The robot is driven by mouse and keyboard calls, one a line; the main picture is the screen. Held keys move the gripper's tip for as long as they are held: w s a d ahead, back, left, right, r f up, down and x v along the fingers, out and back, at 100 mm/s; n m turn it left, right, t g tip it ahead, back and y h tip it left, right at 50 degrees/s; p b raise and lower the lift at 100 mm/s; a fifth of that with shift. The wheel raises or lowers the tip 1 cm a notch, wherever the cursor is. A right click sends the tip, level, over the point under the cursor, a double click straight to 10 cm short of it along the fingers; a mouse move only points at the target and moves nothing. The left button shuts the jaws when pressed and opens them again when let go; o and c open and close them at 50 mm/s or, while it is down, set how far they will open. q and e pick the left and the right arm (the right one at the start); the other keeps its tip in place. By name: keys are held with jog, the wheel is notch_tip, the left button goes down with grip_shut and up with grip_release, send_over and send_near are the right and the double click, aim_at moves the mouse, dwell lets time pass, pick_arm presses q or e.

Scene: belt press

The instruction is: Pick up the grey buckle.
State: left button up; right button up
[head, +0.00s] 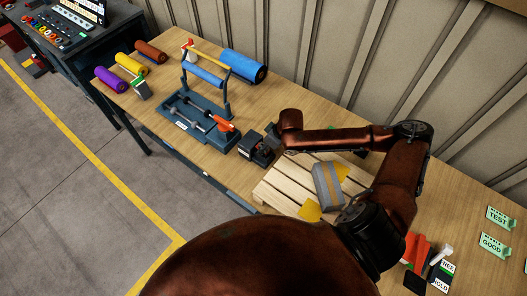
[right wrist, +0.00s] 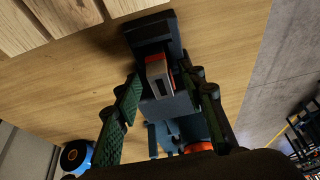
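The grey buckle (right wrist: 160,78), a small slotted grey block with red beside it, shows in the right wrist view on a dark fixture (right wrist: 152,32). My right gripper (right wrist: 162,84) is open, with its green-padded fingers on either side of the buckle and a gap to each. I cannot tell how far above the buckle the fingertips are. In the head view the dark fixture (head: 257,152) stands beside the pallet, and the buckle is too small to make out. My left gripper is not in view.
A blue press (head: 193,120) with an orange handle (head: 222,124) stands close to the fixture. A wooden pallet (head: 283,187) with a grey strapped block (head: 327,184) lies on the other side. Coloured rolls, including a blue one (head: 243,66), lie farther back.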

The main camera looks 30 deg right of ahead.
jog(key=shift+w+f, duration=0.1)
grip_shut()
dwell(0.4)
